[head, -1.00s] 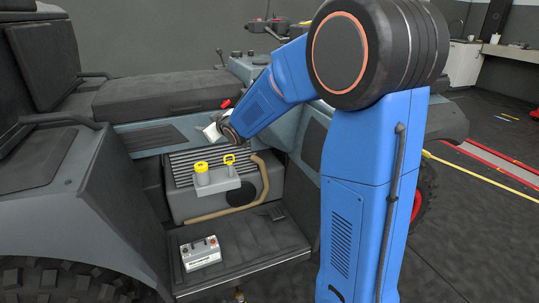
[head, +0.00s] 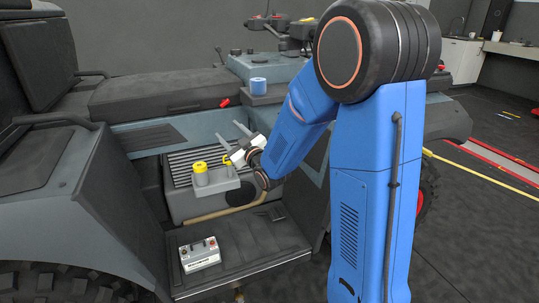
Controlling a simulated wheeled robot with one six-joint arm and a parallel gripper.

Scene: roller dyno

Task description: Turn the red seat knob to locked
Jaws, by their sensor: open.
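The red seat knob (head: 225,102) is a small red lever-like piece at the lower front edge of the dark seat, at the centre-left of the head view. It points up and to the right; its markings are too small to read. My gripper (head: 226,130) is open, with two grey fingers spread and pointing up and left. It is below the knob and apart from it in the picture, in front of the engine bay. Nothing shows between the fingers.
A blue cup (head: 258,84) stands on a ledge right of the knob. Below my gripper are a yellow-capped reservoir (head: 200,172) and a yellow dipstick handle (head: 227,160).

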